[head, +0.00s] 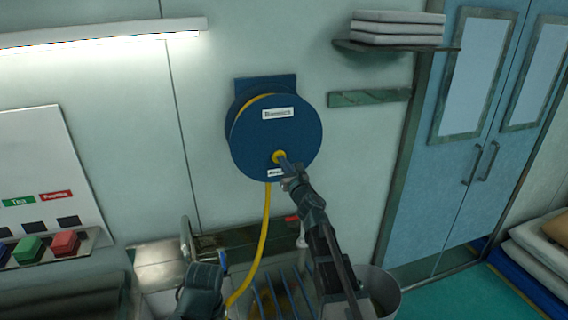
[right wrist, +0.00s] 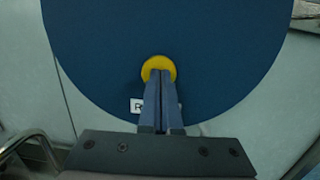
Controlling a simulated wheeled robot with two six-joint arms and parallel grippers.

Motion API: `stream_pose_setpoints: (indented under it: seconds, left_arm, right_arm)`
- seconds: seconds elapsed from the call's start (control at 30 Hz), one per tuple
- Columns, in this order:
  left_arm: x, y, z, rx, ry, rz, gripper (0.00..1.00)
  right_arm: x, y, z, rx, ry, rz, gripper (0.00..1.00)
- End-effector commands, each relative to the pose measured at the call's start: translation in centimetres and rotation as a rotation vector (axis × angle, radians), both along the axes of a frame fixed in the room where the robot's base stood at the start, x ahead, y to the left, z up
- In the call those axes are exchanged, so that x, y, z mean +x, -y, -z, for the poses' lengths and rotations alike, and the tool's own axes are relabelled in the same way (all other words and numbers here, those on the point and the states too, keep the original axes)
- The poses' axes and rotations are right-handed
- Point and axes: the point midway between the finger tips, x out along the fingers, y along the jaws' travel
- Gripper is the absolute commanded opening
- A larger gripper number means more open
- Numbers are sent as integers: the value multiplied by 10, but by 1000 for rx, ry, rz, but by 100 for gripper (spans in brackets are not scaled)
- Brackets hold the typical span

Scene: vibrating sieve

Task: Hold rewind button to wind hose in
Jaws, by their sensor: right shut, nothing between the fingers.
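The blue hose reel (head: 262,135) is mounted on the wall, with a white label near its top and a small one near its bottom. The yellow rewind button (head: 277,156) sits low on its face and also shows in the right wrist view (right wrist: 159,66). My right gripper (head: 284,160) is shut and empty, its fingertips at the button, overlapping its lower part. I cannot tell how far the button is pressed. The yellow hose (head: 265,225) hangs from the reel down to the sink area. My left gripper is not clearly visible; part of my left arm shows at the bottom.
A sink area with a rack (head: 275,295) lies below the reel, with a grey bin (head: 385,290) to its right. A shelf with folded towels (head: 398,28) is at upper right, beside blue double doors (head: 470,150). Coloured blocks (head: 65,243) stand at left.

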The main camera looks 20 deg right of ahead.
Motion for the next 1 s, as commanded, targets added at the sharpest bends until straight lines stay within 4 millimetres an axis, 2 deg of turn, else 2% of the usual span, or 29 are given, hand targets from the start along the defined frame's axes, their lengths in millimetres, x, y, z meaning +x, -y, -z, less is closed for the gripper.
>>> stream_pose_setpoints:
  seconds: [0.03, 0.67, 0.87, 1.0]
  left_arm:
    - [0, 0, -1, 0, 0, 0, 50]
    - [0, 0, -1, 0, 0, 0, 50]
    - [0, 0, 0, 0, 0, 0, 50]
    - [0, 0, 1, 0, 0, 0, 50]
  right_arm:
    - [7, -1, -1, 1, 1, -3, 0]
    - [7, -1, -1, 2, 1, -4, 0]
    - [-3, -1, -1, 2, 2, -4, 0]
    - [-22, -1, 0, 1, 4, -4, 0]
